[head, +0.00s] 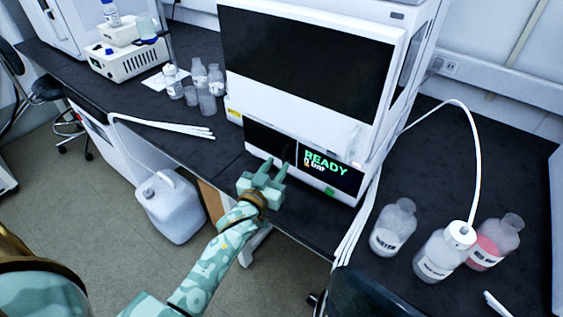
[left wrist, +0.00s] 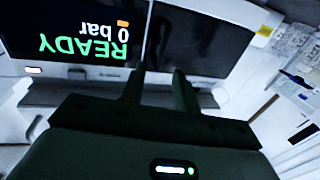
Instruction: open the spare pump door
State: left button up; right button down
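The white stack on the bench has a lower module with a dark glossy door panel (head: 262,139) on its left and a dark display panel (head: 329,173) reading READY, 0 bar, on its right. The panels look closed, with a narrow seam between them. In the left wrist view the display (left wrist: 85,42) appears upside down beside the plain dark panel (left wrist: 197,42). My left gripper (head: 275,168) is in front of this lower module, near the seam. Its two fingers (left wrist: 158,82) are apart with nothing between them; contact with the front cannot be told. My right gripper is not in view.
The large upper module (head: 310,62) stands above. Labelled bottles, including a capped bottle with a tube (head: 444,252) and a pink one (head: 495,240), stand on the right. A white jerrycan (head: 170,207) is below the bench.

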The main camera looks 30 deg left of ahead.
pick_arm(q)
jog(key=w, duration=0.3)
jog(key=shift+w+a+b, duration=0.1)
jog(key=shift+w+b, duration=0.1)
jog(key=shift+b, duration=0.1)
grip_shut()
